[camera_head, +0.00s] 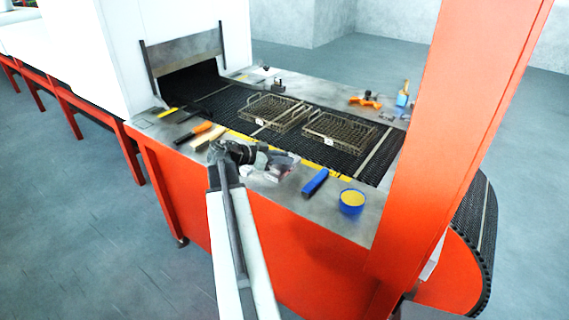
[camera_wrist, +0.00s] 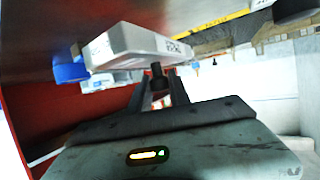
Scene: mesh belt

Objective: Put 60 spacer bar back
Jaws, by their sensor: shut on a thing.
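My gripper (camera_head: 240,152) is over the near ledge of the belt machine, in front of the mesh belt. In the wrist view my gripper (camera_wrist: 157,82) is shut, with a dark knob between its fingertips. A pale grey block with a small printed mark (camera_wrist: 135,46), which looks like the spacer bar, lies just beyond the fingertips, tilted. The knob seems to join its underside. I cannot read a 60 on it. In the head view my gripper and wrist hide most of it.
On the near ledge lie an orange-handled tool (camera_head: 194,131), a wooden brush (camera_head: 209,138), a clear box (camera_head: 275,166), a blue bar (camera_head: 315,181) and a blue tub (camera_head: 351,201). Two wire baskets (camera_head: 340,132) sit on the mesh belt (camera_head: 225,102). An orange post (camera_head: 465,120) stands at right.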

